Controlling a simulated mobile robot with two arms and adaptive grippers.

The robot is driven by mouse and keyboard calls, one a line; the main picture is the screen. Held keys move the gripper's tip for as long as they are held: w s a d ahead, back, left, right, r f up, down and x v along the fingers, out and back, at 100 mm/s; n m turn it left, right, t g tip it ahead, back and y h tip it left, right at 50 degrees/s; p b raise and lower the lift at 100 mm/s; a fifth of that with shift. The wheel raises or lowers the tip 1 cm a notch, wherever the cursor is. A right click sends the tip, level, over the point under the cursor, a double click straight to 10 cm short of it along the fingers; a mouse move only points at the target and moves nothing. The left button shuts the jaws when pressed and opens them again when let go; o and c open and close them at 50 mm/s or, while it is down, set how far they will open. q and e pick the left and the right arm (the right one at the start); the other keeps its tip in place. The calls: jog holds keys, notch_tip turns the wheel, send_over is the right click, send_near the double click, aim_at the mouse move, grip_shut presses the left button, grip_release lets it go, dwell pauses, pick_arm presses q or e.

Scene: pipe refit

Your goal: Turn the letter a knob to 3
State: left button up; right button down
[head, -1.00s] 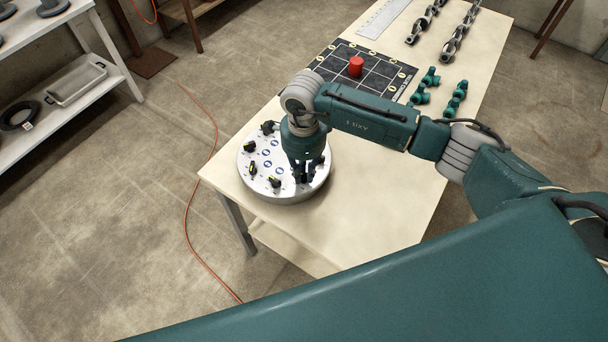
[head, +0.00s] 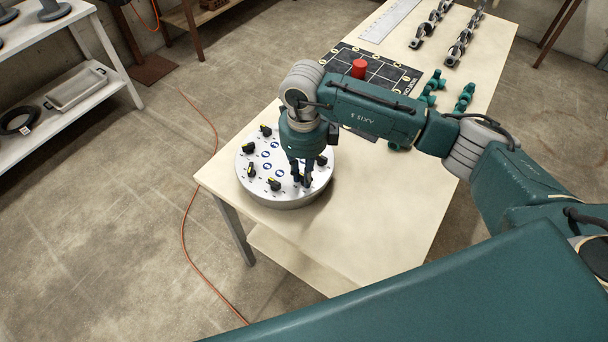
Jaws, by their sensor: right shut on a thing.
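A round silver knob panel (head: 258,190) sits at the near left corner of the table, with several black knobs with yellow marks around its face, such as one at the left (head: 249,170) and one at the front (head: 274,184). The letters and numbers are too small to read, so I cannot tell which knob is letter a. My right gripper (head: 302,183) points down over the right front part of the panel and is shut on a dark knob there, which its fingers mostly hide. My left gripper is not in view.
The pale table (head: 370,215) is clear to the right of the panel. Farther back are a black grid mat (head: 400,77) with a red cylinder (head: 359,68), green pipe fittings (head: 465,97), metal fittings (head: 458,45) and a ruler (head: 390,19). Shelves (head: 85,112) stand at the left.

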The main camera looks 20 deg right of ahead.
jog(key=shift+w+r, duration=0.1)
jog(key=shift+w, duration=0.05)
dwell(0.3)
jog(key=c, duration=1.7)
grip_release()
jog(key=shift+o, duration=0.2)
notch_tip(320, 180, up, 12)
